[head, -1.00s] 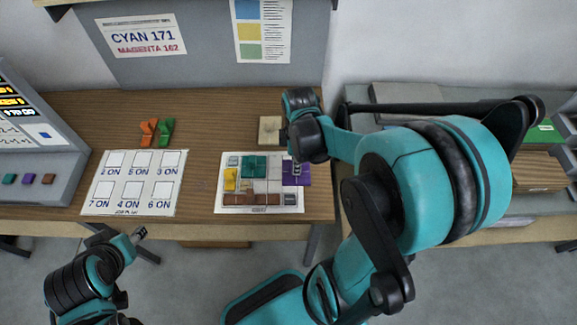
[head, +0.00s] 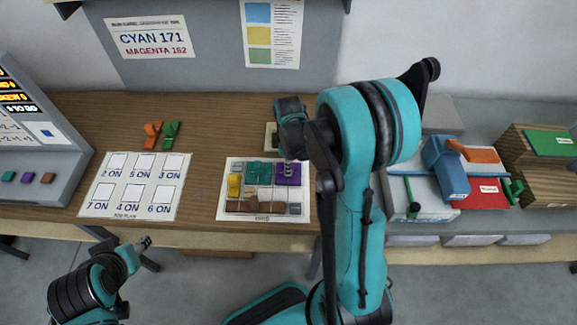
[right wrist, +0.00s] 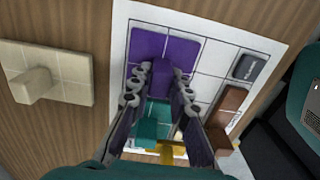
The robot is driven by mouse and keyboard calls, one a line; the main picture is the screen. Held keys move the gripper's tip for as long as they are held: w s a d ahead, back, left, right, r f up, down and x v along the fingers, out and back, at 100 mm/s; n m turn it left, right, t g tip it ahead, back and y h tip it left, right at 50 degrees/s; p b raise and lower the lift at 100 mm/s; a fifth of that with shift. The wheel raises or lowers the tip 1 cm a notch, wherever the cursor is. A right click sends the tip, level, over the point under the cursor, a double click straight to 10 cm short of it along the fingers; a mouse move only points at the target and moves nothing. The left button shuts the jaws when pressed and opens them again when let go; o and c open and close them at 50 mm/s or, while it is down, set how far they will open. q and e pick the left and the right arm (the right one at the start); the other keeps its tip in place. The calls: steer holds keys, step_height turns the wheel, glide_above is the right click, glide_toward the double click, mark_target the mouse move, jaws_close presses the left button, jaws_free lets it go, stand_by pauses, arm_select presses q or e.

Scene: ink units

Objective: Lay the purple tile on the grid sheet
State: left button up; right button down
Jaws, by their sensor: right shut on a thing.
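The purple tile (head: 294,181) is at the back right corner of the grid sheet (head: 231,214), beside the teal tile (head: 257,172). In the right wrist view the purple tile (right wrist: 150,42) lines up with the corner cells of the sheet (right wrist: 210,22) and looks flat on or just above them. My right gripper (head: 287,168) is over it, its fingers (right wrist: 162,82) shut on the tile's raised purple grip. My left gripper (head: 145,242) hangs in front of the table, away from the sheet; its jaws are too small to read.
Yellow, brown and grey pieces (head: 235,184) lie on the sheet. A beige tile (right wrist: 60,75) lies just beyond the sheet. A card with printed squares (head: 132,186) is at left, with orange and green pieces (head: 160,134) behind it. A side bench (head: 430,225) stands right.

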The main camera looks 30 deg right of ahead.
steer(key=c, duration=1.4)
jaws_free()
steer(key=shift+f, duration=0.1)
step_height(320, 180, up, 11)
steer(key=p, duration=0.3)
steer(key=s+a+r+m+t, duration=0.2)
steer(key=s+a+m, duration=0.1)
steer(key=m, duration=0.1)
steer(key=s+a+r+m+t, duration=0.2)
steer(key=s+a+r+m, duration=0.1)
steer(key=s+a, duration=0.1)
steer(key=s+a+r+m+t, duration=0.3)
steer(key=s+m, duration=0.1)
steer(key=shift+a+r+m+p, duration=0.25)
steer(key=shift+a+m+p, duration=0.05)
